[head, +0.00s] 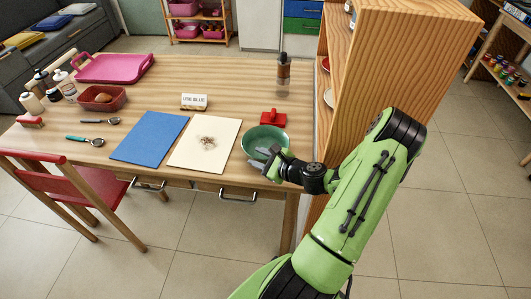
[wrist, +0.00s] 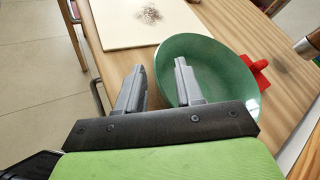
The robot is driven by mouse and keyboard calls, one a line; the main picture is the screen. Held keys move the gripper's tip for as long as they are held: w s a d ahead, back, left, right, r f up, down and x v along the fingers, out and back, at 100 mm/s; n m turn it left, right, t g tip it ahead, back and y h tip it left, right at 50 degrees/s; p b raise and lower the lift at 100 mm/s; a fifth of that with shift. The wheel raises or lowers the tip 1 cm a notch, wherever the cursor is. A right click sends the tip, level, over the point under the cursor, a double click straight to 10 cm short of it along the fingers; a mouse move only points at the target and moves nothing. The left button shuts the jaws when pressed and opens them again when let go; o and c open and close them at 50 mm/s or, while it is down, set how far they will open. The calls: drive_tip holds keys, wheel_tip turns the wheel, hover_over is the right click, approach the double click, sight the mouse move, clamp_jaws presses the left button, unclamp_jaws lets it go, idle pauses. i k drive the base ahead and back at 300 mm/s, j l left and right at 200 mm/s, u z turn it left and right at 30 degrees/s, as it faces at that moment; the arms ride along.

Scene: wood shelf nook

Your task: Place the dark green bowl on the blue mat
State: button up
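The dark green bowl (head: 262,135) stands upright on the wooden table near its front right edge. It also shows in the wrist view (wrist: 215,65), where it looks empty. The blue mat (head: 150,138) lies flat and bare further left. My gripper (head: 266,162) is at the bowl's near side. In the wrist view my gripper (wrist: 158,82) has its fingers apart, with the bowl's near rim reaching between them. The right finger overlaps the bowl and the left finger is outside it. I cannot tell whether either finger touches the bowl.
A cream mat (head: 205,152) with a brown smudge lies between bowl and blue mat. A red object (head: 272,118) sits right behind the bowl. A sign reading "USE BLUE" (head: 194,101) and a brown bottle (head: 283,72) stand further back. A wooden shelf (head: 385,70) rises at the right.

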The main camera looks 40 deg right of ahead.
sight(157, 128)
drive_tip(key=i+j+u, duration=0.15)
drive_tip(key=u, duration=0.2)
drive_tip(key=i+u, duration=0.75)
drive_tip(key=k+j, duration=0.05)
drive_tip(key=k, duration=0.05)
